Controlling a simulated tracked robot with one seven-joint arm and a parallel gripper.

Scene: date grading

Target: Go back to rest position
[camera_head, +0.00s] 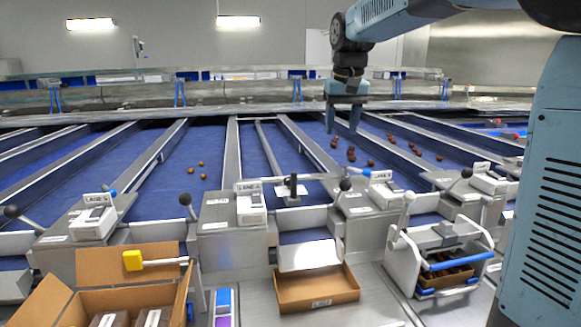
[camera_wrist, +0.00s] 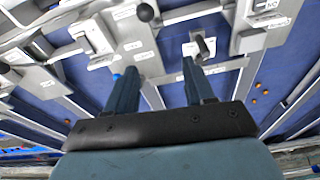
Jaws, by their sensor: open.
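My gripper (camera_head: 342,120) hangs at the end of my blue arm, above the lanes in the head view. Its two blue fingers are apart, with nothing between them. In the wrist view my gripper (camera_wrist: 160,85) also shows spread and empty, with the lane fronts and levers beyond it. It touches nothing that I can see.
Blue lanes hold several dates, some at right (camera_head: 352,152) and a few at left (camera_head: 200,163). In front stand levers, label boxes, an open cardboard carton (camera_head: 125,265), a shallow cardboard tray (camera_head: 318,304) and a white carrier (camera_head: 405,262) holding dates. Air above the lanes is clear.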

